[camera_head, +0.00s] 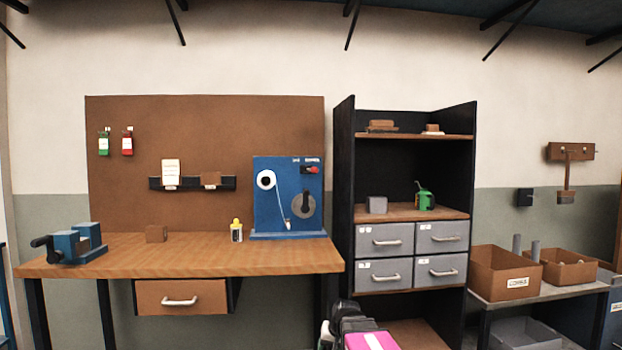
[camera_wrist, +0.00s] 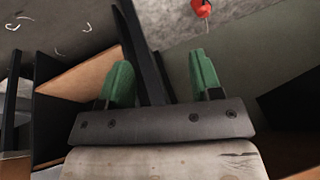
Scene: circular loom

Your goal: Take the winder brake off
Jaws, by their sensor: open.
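The winder is a blue panel unit (camera_head: 262,215) standing at the right end of the workbench. It carries a white spool (camera_head: 266,180) with a thread running down, and a grey disc (camera_head: 304,206) with a black handle. A small black lever with a red end (camera_head: 313,170) sits at its upper right under tiny labels; it looks like the brake, but its setting is too small to tell. My gripper (camera_wrist: 162,76) shows in the wrist view with its two green fingers wide apart and nothing between them. It is away from the winder.
The wooden workbench (camera_head: 190,256) holds a blue vise (camera_head: 76,243), a brown block (camera_head: 156,233) and a yellow-topped bottle (camera_head: 236,231). A black shelf unit with grey drawers (camera_head: 386,240) stands right of it. A red object (camera_wrist: 202,8) shows at the wrist view's top edge.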

